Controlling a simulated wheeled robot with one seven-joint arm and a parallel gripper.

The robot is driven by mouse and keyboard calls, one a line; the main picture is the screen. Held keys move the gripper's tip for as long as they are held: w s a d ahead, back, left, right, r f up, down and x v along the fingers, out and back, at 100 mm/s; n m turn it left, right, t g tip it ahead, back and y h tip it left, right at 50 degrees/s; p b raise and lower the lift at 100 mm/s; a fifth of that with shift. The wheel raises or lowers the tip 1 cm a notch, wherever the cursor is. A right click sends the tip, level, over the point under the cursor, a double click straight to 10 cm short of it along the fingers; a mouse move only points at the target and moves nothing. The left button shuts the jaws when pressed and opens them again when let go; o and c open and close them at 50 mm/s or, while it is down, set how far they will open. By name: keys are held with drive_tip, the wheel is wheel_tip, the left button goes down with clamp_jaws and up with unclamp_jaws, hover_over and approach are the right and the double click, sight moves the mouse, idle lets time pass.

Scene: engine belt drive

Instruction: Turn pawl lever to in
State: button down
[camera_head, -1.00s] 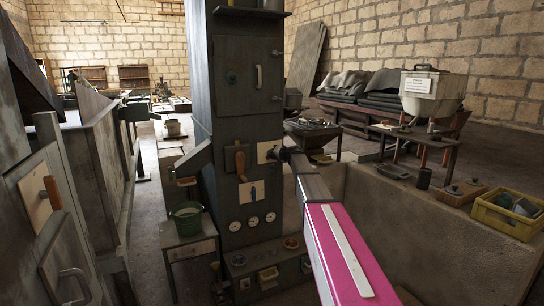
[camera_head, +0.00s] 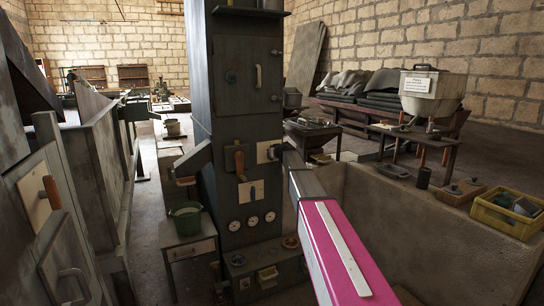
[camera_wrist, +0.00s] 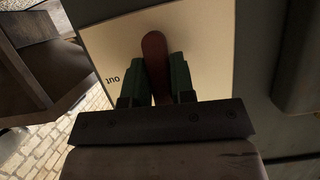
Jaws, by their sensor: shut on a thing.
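The pawl lever (camera_wrist: 154,45) is a reddish-brown handle on a pale plate (camera_wrist: 209,35). The word OUT, turned over in the wrist view, is printed on the plate left of the lever. My gripper (camera_wrist: 154,72) has its two dark green fingers on either side of the lever and is shut on it. The lever's lower part is hidden between the fingers. In the head view, my gripper (camera_head: 275,152) is at the pale plate (camera_head: 262,153) on the dark column's front. The lever itself is hidden there, and no IN mark shows.
An orange-brown handle (camera_head: 239,162) is close left of the plate on the same column (camera_head: 232,120). A low concrete wall (camera_head: 430,235) runs along the right, under my arm's side.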

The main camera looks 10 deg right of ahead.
idle(0.4)
drive_tip(key=c, duration=1)
unclamp_jaws()
drive_tip(key=shift+s, duration=0.1)
drive_tip(key=v, duration=1)
drive_tip(key=shift+s+r, duration=0.15)
drive_tip(key=shift+s, duration=0.2)
drive_tip(key=shift+d, duration=0.1)
